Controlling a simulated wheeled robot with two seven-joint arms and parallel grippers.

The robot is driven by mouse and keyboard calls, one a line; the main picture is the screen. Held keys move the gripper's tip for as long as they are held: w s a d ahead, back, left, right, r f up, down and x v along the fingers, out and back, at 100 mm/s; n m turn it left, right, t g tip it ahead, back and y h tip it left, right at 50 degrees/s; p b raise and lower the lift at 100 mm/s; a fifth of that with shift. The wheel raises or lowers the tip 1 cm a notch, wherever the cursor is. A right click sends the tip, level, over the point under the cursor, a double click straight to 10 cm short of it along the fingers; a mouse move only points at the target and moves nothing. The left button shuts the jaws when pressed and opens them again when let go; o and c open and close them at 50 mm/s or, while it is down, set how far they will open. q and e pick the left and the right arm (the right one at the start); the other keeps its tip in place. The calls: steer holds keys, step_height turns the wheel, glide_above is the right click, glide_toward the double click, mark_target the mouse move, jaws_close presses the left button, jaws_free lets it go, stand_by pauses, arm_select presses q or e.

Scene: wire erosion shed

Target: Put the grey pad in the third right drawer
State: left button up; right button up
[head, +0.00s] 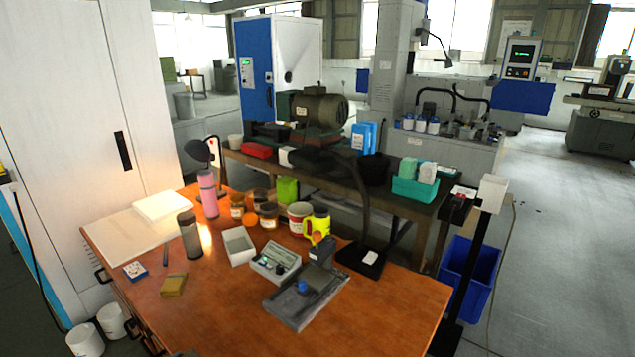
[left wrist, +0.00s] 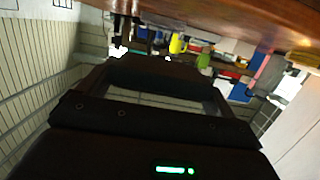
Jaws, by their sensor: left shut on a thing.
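My left gripper (left wrist: 156,88) fills the lower middle of the left wrist view and is shut on a dark slab-like thing (left wrist: 150,72). The slab spans between its fingers; I cannot tell for sure that it is the grey pad. No separate loose grey pad is clear on the workbench (head: 215,325). Dark drawer handles (head: 101,273) show along the bench's left side in the head view. The drawer fronts are mostly hidden below the top, so I cannot tell which is the third right drawer or whether it is open. My right gripper is not in view.
The bench holds an olive block (head: 173,285), a dark bottle (head: 189,237), a white tray (head: 238,246), a control box (head: 275,262), a dark grey plate (head: 290,312) and several jars and mugs. A white cabinet (head: 70,130) stands left. White buckets (head: 85,341) stand on the floor.

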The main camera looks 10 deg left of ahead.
arm_select(q)
steer(key=shift+m+g+h, duration=0.5)
steer(key=shift+m+h, duration=0.1)
steer(key=shift+h, duration=0.1)
steer(key=s+d, duration=0.1)
steer(key=s+d+f, duration=0.1)
steer(key=d, duration=0.1)
steer(key=shift+s+f, duration=0.15)
steer(key=shift+f, duration=0.15)
steer(key=w+d+r+y, duration=0.1)
steer(key=w+d+r, duration=0.2)
steer(key=r, duration=0.3)
steer(key=w+d+r+n+t+y, duration=0.1)
steer(key=w+d+r, duration=0.2)
steer(key=r, duration=0.3)
steer(key=shift+w+d+r+n, duration=0.2)
steer(key=shift+d+n, duration=0.1)
steer(key=shift+d, duration=0.3)
steer(key=shift+f, duration=0.15)
